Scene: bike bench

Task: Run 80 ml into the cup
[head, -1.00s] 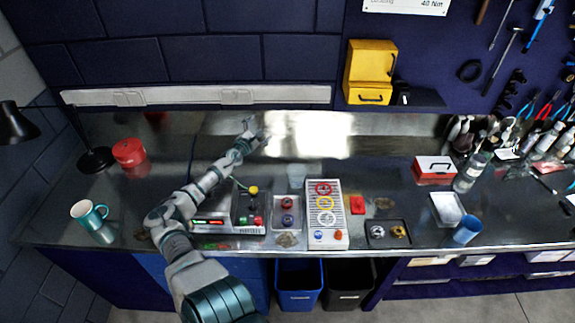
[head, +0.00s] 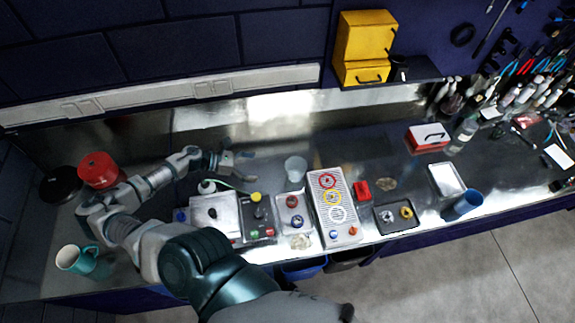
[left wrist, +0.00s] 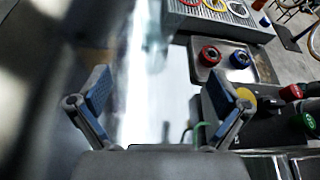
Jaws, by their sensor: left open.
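A clear cup (head: 295,168) stands on the steel bench behind the two-knob tray. A control box (head: 257,217) with a yellow knob, a red button and a green button stands in front of my left gripper (head: 242,167). A flat pale plate (head: 214,214) is left of the box, and a thin green tube (head: 228,185) shows behind it. My left gripper is open and empty, left of the clear cup and apart from it. In the left wrist view its fingers (left wrist: 158,88) are spread, with the control box (left wrist: 292,115) at right. My right gripper is out of view.
A teal mug (head: 77,260) stands at the left front and a blue cup (head: 463,206) at the right. A tray with red and blue knobs (head: 293,214) and a ringed panel (head: 335,205) sit mid-bench. A red canister (head: 98,170) is at left.

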